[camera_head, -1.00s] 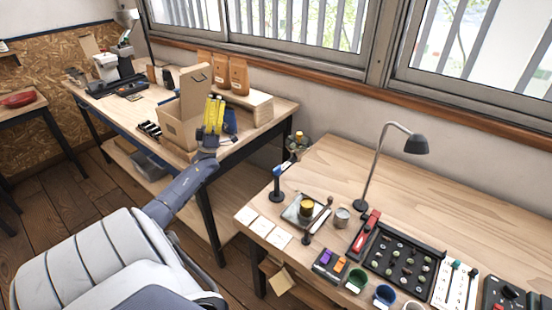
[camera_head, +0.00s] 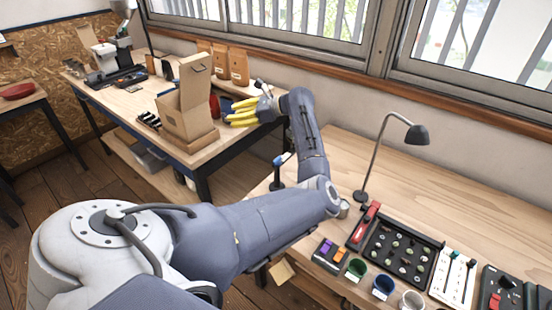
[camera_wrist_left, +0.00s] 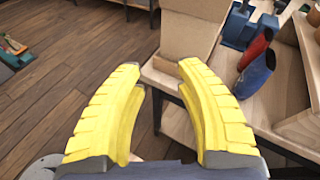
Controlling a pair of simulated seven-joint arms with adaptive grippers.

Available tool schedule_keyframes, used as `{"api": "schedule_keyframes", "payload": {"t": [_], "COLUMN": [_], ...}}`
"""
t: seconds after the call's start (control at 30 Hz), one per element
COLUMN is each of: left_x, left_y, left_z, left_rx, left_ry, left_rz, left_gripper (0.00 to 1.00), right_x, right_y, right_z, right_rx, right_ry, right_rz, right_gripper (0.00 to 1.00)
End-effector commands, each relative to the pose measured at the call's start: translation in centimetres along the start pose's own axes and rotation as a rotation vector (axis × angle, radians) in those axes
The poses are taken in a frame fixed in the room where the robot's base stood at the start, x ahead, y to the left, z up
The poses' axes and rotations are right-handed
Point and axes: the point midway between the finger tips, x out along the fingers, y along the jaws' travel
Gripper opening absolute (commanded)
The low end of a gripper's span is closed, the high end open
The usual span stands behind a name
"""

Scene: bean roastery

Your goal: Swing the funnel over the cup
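I cannot clearly identify the funnel. A silver cone-shaped hopper (camera_head: 123,5) tops a machine at the back left. Several small cups stand at the near table's front: a green cup (camera_head: 357,268), a blue cup (camera_head: 383,288) and a pale cup (camera_head: 412,300). My left gripper (camera_head: 231,112), with yellow fingers, is open and empty beside the cardboard box, at the far table's right end. My left arm covers the near table's left part. My right gripper is not in view.
The open cardboard box (camera_head: 185,117) stands left of my left gripper; red (camera_wrist_left: 257,47) and blue (camera_wrist_left: 256,74) items stand by it. A black lamp (camera_head: 416,135) and dark tray (camera_head: 398,252) are on the near table (camera_head: 470,195). Its back is clear.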

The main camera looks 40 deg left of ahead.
Motion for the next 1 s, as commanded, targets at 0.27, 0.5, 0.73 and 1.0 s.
{"api": "schedule_keyframes", "payload": {"t": [0.27, 0.5, 0.73, 1.0], "left_x": [-5.8, -12.7, -15.6, -14.8], "left_y": [2.5, 2.5, 2.3, 2.7], "left_z": [-2.6, -3.4, -3.3, -6.1], "left_rx": [-0.516, -0.739, -0.803, -0.805], "left_ry": [0.616, 0.954, 1.069, 1.074], "left_rz": [0.363, 0.626, 0.730, 0.738], "left_gripper": [0.34, 0.34, 0.34, 0.34], "right_x": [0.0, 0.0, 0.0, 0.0], "right_y": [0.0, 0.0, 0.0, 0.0], "right_z": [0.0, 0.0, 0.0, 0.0], "right_rx": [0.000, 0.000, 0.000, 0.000], "right_ry": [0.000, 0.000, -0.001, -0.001], "right_rz": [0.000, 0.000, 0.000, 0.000], "right_gripper": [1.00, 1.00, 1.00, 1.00]}}
